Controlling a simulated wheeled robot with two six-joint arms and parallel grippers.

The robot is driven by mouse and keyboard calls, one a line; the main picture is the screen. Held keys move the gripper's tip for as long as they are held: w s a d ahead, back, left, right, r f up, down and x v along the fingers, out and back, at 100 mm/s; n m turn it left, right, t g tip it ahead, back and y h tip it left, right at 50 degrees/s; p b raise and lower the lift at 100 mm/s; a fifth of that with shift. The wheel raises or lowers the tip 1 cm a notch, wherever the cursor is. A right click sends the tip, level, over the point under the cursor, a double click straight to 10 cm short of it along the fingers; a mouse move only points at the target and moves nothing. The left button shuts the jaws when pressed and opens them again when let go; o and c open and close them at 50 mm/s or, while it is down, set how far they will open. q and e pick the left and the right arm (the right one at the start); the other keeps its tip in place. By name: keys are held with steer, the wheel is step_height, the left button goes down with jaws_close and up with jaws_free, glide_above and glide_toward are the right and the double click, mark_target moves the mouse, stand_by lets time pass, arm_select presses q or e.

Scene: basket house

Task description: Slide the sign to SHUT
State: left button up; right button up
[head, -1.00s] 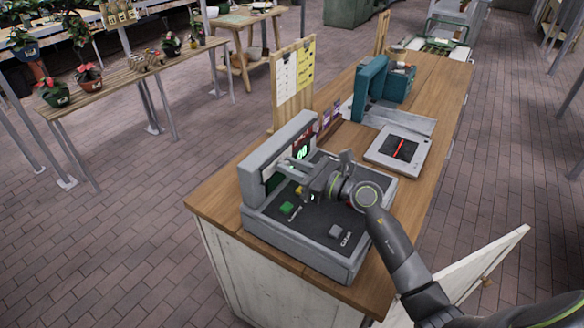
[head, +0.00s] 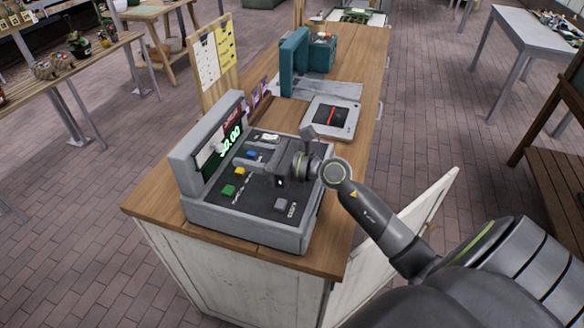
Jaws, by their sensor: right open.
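A grey cash register (head: 250,215) stands on the wooden counter. Its upright display (head: 231,139) shows green digits, with a small red lettered panel (head: 233,117) above them. I cannot make out a sign that reads SHUT. My right gripper (head: 278,160) is open over the register's dark key deck, to the right of the display and apart from it. It hides some of the keys. Green, yellow and blue keys show to its left and a grey key (head: 282,205) below it. My left gripper is not in view.
Behind the register are a wooden board with paper sheets (head: 208,65), a flat grey pad (head: 330,117) and a teal machine (head: 295,62). A white cabinet door (head: 400,235) stands out from the counter's right side, below my arm. Bare counter (head: 150,205) lies left of the register.

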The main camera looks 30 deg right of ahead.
steer(key=b+v, duration=0.1)
steer(key=v, duration=0.3)
steer(key=b+v, duration=0.2)
steer(key=v, duration=0.2)
steer(key=shift+s+d+f, duration=0.15)
steer(key=shift+s+f, duration=0.05)
steer(key=shift+b+v, duration=0.85)
steer(key=shift+v, duration=0.3)
steer(key=shift+r, duration=0.15)
